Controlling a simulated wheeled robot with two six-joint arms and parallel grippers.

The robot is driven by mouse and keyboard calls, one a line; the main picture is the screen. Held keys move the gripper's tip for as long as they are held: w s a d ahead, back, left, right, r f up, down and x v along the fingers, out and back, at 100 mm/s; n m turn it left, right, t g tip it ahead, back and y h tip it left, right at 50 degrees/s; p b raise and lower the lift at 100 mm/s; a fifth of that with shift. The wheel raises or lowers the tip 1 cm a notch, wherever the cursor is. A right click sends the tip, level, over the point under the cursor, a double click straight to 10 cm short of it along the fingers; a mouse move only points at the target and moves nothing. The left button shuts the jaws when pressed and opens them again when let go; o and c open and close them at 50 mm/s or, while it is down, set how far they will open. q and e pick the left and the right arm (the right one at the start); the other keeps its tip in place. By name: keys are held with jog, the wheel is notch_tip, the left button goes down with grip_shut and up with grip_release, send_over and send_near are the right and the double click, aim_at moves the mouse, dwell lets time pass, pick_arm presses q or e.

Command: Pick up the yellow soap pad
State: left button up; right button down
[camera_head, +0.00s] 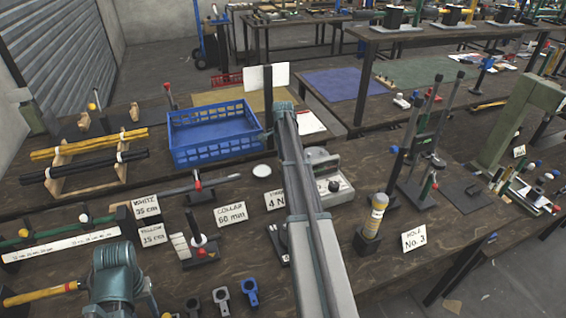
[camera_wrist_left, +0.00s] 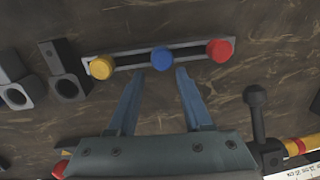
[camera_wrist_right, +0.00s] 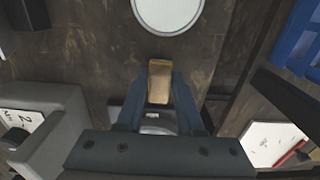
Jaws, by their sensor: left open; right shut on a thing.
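A small yellow-brown block, apparently the soap pad (camera_wrist_right: 159,78), is between the fingertips of my right gripper (camera_wrist_right: 159,96) in the right wrist view. My right gripper is shut on it. A round white disc (camera_wrist_right: 168,8) lies just beyond it. In the head view my right arm hides the gripper and pad. My left gripper (camera_wrist_left: 160,76) is open and empty in the left wrist view, with its tips near a dark rail (camera_wrist_left: 130,60) bearing yellow, blue and red knobs.
On the bench, a blue crate (camera_head: 215,150) stands behind the white disc (camera_head: 262,171). Label cards (camera_head: 230,214) stand to the left.

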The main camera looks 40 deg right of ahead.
notch_tip(320, 180, up, 10)
jog(key=p, duration=0.9)
jog(key=shift+f, duration=0.2)
jog(key=c, duration=1.1)
grip_release()
grip_shut()
